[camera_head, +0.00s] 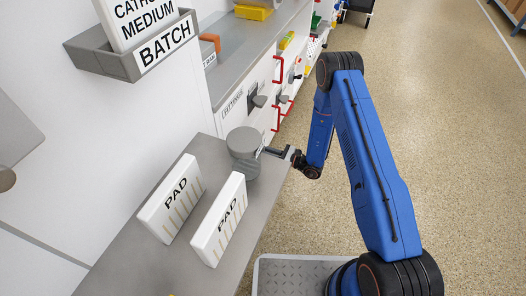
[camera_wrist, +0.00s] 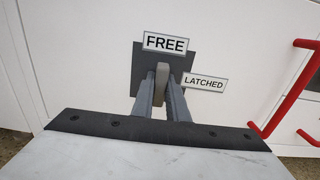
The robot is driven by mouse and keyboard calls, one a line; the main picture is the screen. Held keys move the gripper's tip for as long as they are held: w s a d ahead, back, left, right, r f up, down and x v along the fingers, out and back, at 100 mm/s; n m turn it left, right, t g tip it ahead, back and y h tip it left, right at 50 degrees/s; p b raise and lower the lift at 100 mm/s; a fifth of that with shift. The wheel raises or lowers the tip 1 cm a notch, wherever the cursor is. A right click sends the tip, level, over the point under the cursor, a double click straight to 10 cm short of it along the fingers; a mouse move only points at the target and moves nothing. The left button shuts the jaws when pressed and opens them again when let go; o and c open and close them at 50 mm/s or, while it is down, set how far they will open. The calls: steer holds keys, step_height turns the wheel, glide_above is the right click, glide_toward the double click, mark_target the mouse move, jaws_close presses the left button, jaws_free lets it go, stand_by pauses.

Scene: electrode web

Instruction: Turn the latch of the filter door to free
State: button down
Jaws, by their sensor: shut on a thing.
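In the wrist view the latch handle (camera_wrist: 162,84) is a light grey bar on a dark square plate (camera_wrist: 146,58) on the white door (camera_wrist: 90,45). The handle stands nearly upright, its upper end just under the FREE label (camera_wrist: 165,43). The LATCHED label (camera_wrist: 204,82) is to its right. My gripper (camera_wrist: 162,92) is shut on the handle, with one dark finger on each side. In the head view my gripper (camera_head: 274,151) reaches left to the cabinet front beside a grey round container; the latch itself is hidden there.
The grey round container (camera_head: 243,141) and two white PAD blocks (camera_head: 172,198) (camera_head: 219,219) stand on the grey counter (camera_head: 130,245). Red handles (camera_head: 277,70) stick out farther along the cabinet front; one red handle (camera_wrist: 291,88) is right of the latch. The floor on the right is clear.

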stand_by(0.3)
steer(key=c, duration=1.7)
jaws_free()
steer(key=shift+c, duration=0.2)
steer(key=v, duration=1.7)
steer(key=shift+d, duration=0.2)
